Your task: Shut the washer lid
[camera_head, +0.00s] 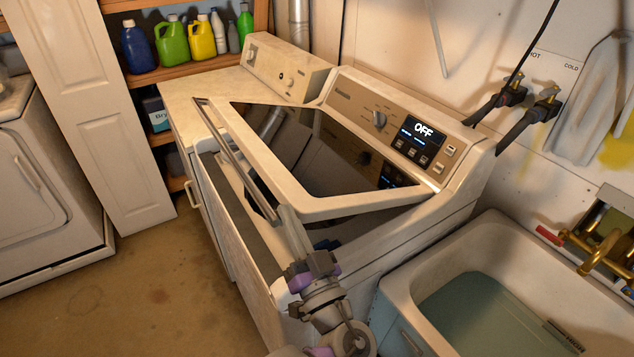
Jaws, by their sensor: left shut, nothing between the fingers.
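The washer (400,232) stands in the middle, with its control panel (395,125) at the back reading OFF. Its lid (345,207), a cream frame around dark glass, is partly open. It tilts up from the panel side, and a dark gap shows under its near side edge. A long handle bar runs along the lid's front edge. My left gripper (287,218) is shut and empty at the lid's near front corner; I cannot tell whether it touches the lid. The lid corner behind it is partly hidden. My right gripper is out of view.
A utility sink (405,266) with a brass faucet (603,250) stands close on the right. Another machine (268,68) stands behind the washer. Shelves with bottles (173,42) and a white panelled door (95,120) are at the left. The floor (150,285) at front left is clear.

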